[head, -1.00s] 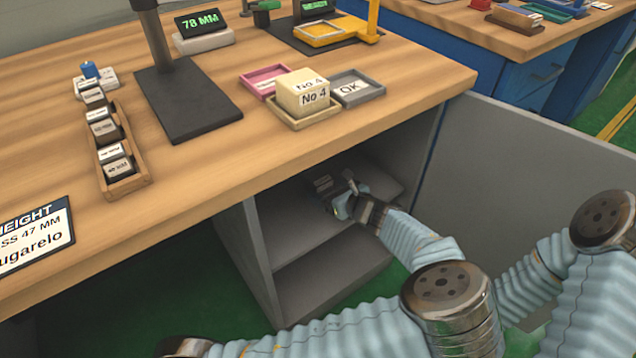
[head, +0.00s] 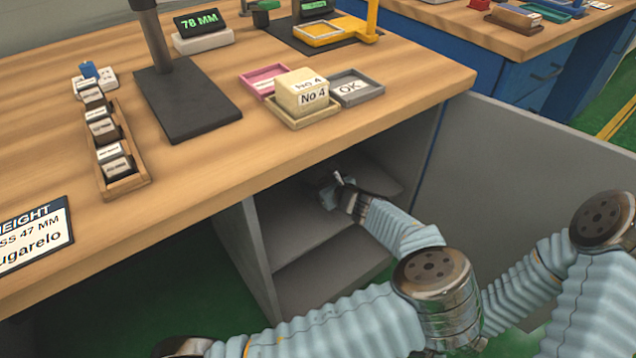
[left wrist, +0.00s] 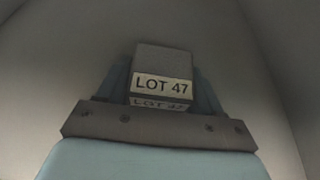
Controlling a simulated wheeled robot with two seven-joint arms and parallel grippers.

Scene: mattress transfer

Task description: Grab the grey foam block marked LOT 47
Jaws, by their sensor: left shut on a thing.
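The grey foam block (left wrist: 163,60) marked LOT 47 shows in the left wrist view, its label facing the camera. My left gripper (head: 330,188) reaches into the open cabinet under the bench. In the left wrist view its blue fingers (left wrist: 163,85) stand on both sides of the block and are shut on it. In the head view the block is hard to make out at the dark gripper tip. I cannot tell whether it touches the shelf (head: 290,225). My right gripper is not clearly in view.
The cabinet's side walls and the bench top (head: 330,140) edge close around my left arm. The open door (head: 540,165) stands to the right. On the bench are a cream No 4 block (head: 301,92), a pink tray (head: 262,80) and a grey OK tray (head: 357,88).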

